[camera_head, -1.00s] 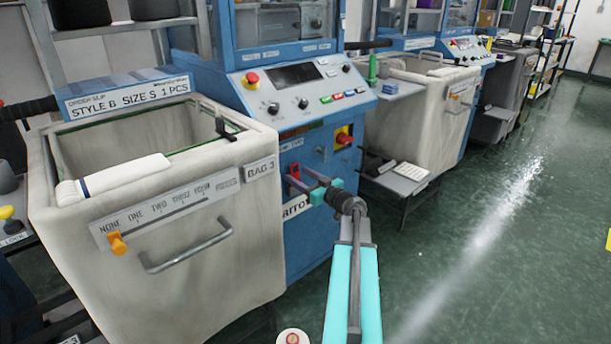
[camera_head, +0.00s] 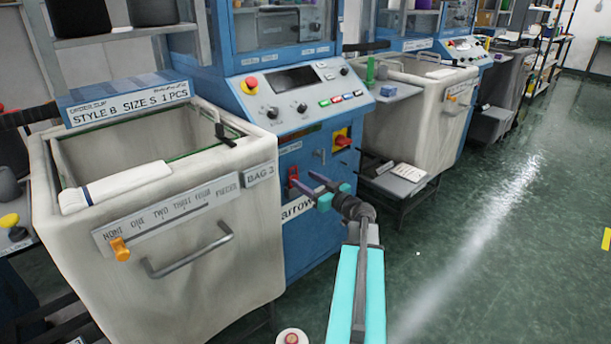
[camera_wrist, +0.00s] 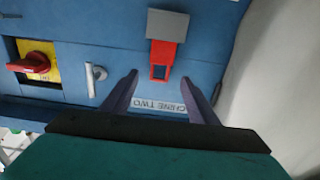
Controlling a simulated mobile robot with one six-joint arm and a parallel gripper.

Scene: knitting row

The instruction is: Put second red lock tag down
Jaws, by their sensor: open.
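The red lock tag (camera_head: 293,180) is on the blue front of the machine, left of my gripper. In the wrist view the red tag (camera_wrist: 163,58) hangs against the blue panel below a grey block (camera_wrist: 176,24). My gripper (camera_head: 299,181) is open, its two dark fingers spread. In the wrist view my gripper (camera_wrist: 161,82) has nothing between its fingers, and the tag is just beyond the fingertips, apart from them.
A red rotary switch on a yellow plate (camera_wrist: 40,62) and a small metal handle (camera_wrist: 93,78) are beside the tag. A pale fabric bin (camera_head: 190,290) stands left of the machine. The green floor (camera_head: 480,270) to the right is clear.

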